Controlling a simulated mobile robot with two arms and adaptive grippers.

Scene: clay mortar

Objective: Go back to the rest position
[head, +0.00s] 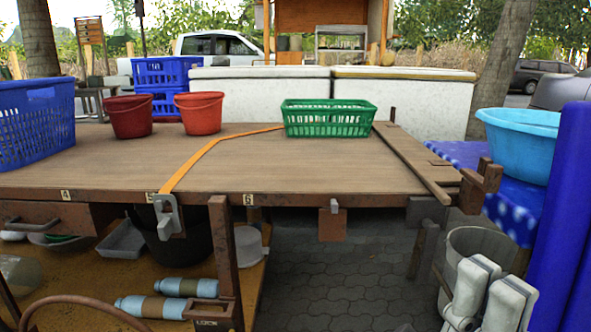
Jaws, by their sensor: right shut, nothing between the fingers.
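My right gripper (488,300) shows at the lower right in the head view, with white and grey parts, low down beside the table. It is shut with nothing held, and its lower part is cut off by the bottom edge. It is in front of a grey bucket (472,242) and apart from the table top. My left gripper is not in view. No clay mortar can be made out.
A wooden table (300,180) carries a green basket (328,118), two red buckets (201,112) (129,116) and a blue crate (35,122). A light-blue basin (522,142) stands at the right. A lower shelf (85,275) holds bottles (188,287). Paved floor (330,285) shows below.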

